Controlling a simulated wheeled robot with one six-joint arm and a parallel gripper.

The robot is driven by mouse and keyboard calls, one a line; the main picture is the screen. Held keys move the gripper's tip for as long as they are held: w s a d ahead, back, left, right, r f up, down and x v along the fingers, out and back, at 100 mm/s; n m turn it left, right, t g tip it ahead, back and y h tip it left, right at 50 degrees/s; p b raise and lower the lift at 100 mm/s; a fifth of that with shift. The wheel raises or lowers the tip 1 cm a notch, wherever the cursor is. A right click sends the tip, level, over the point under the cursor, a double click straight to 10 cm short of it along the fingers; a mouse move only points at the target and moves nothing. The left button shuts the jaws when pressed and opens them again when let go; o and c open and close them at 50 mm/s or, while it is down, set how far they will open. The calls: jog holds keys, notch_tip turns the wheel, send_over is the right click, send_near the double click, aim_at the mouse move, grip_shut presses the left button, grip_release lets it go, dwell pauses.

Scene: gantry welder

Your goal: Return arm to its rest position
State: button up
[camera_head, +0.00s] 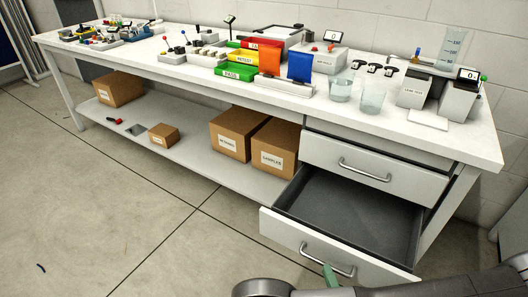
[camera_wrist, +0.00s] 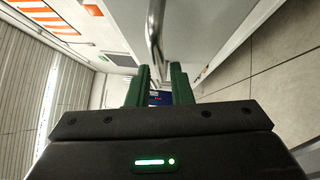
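My gripper (camera_head: 330,276) shows in the head view as a green finger at the front of the open lower drawer (camera_head: 283,232), close against its handle (camera_head: 318,261). In the wrist view, the two green fingers of my gripper (camera_wrist: 163,78) stand apart with a visible gap between them. The metal handle (camera_wrist: 154,30) runs down the picture to the level of the fingertips, in line with the gap. I cannot tell whether a finger touches it. My grey arm enters at the bottom right of the head view.
The lower drawer is pulled out and looks empty. The upper drawer (camera_head: 345,166) is shut. The white bench (camera_head: 385,120) carries trays, beakers and instruments. Cardboard boxes (camera_head: 274,146) stand on its lower shelf. The floor (camera_head: 110,215) at the left is mostly clear.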

jog(key=shift+x, duration=1.8)
jog(key=shift+s+f, duration=0.1)
